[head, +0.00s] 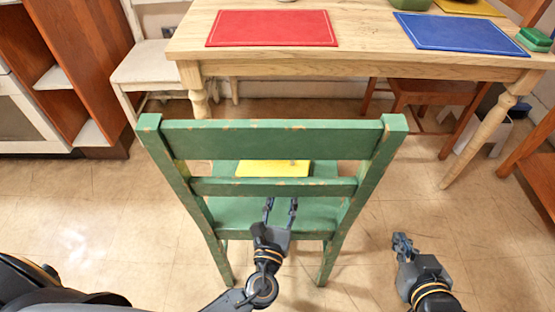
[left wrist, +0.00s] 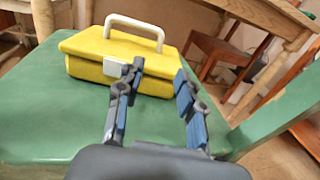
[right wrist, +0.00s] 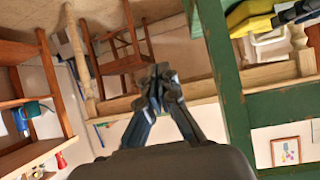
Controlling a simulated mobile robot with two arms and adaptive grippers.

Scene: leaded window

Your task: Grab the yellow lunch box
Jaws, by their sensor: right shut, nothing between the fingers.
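The yellow lunch box (head: 272,169) sits on the seat of a green chair, partly hidden behind the chair's back slats in the head view. In the left wrist view the lunch box (left wrist: 145,80) shows a white handle standing up and a pale latch on its front. My left gripper (head: 281,202) is open and empty, with its fingers pointing at the box's front. I cannot tell whether they touch it. My right gripper (head: 401,241) is shut and empty, low to the right of the chair. The lunch box (right wrist: 250,18) also shows in the right wrist view.
The green chair's top rail (head: 275,138) and lower slat (head: 275,187) stand close around the box. A wooden table (head: 370,50) behind holds a red mat (head: 272,28) and a blue mat (head: 466,34). Open tiled floor lies to both sides of the chair.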

